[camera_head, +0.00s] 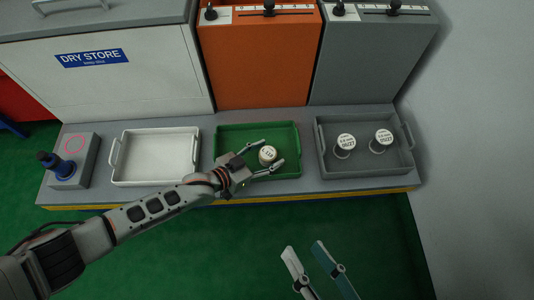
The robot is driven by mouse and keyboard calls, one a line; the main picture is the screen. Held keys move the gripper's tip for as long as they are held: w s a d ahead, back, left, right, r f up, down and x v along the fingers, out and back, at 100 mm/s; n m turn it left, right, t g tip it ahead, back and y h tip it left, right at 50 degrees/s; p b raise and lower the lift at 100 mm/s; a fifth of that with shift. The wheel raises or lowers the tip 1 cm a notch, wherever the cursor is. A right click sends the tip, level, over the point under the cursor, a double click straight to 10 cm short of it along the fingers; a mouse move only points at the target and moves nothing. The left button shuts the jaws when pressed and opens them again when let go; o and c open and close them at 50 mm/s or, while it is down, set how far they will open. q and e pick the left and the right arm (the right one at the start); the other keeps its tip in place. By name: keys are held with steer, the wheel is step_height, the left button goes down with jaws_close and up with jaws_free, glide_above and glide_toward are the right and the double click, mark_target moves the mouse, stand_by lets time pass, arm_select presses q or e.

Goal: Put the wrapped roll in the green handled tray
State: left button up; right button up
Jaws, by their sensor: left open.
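The green tray (289,127) lies on the grey bench, between a white tray and a grey tray. A small roll with a white labelled top (267,154) stands upright in the green tray; I cannot make out its wrapping. My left gripper (273,154) reaches in over the tray's left front part. Its fingers are open, one on each side of the roll; I cannot tell whether they touch it. My arm hides the tray's front left corner. My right gripper (305,247) is low in the view, above the green floor, with its fingers apart and nothing between them.
The white tray (157,134) is empty. The grey tray (335,170) holds two labelled rolls (345,142) (382,138). A white DRY STORE chest, orange cabinet and grey cabinet stand behind.

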arm_select(q)
steer(key=p+v, duration=0.1)
steer(key=v, duration=0.2)
steer(key=p+v, duration=0.2)
steer(key=v, duration=0.2)
steer(key=p+v, duration=0.1)
steer(key=v, duration=0.3)
steer(key=shift+w+a+r, duration=0.1)
steer(key=shift+w+r, duration=0.1)
steer(key=shift+r, duration=0.1)
steer(key=shift+s+a, duration=0.3)
steer(key=shift+s, duration=0.15)
arm_select(e)
steer(key=w+d+r+n+h, duration=0.1)
steer(key=w+d+n, duration=0.1)
steer(key=d+n, duration=0.3)
steer(key=shift+d+r, duration=0.15)
steer(key=shift+d, duration=0.25)
